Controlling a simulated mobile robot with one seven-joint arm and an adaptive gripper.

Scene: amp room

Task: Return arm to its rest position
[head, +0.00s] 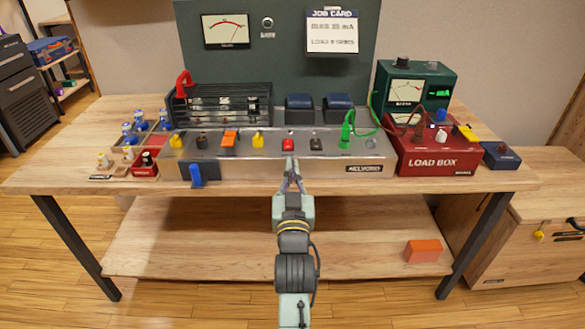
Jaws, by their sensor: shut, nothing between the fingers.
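My gripper (291,172) is shut and empty. It is at the end of my arm, which reaches up the middle of the head view toward the front edge of the workbench (400,181). In the picture its tips overlap the front of the long metal panel (262,170), below a red knob (288,145). I cannot tell whether the tips touch the panel.
A red load box (438,160) and a green meter (405,92) stand at the right. A black finned unit (222,104) is behind the panel. Small trays (146,170) with parts are at the left. An orange block (423,251) lies on the lower shelf (210,240).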

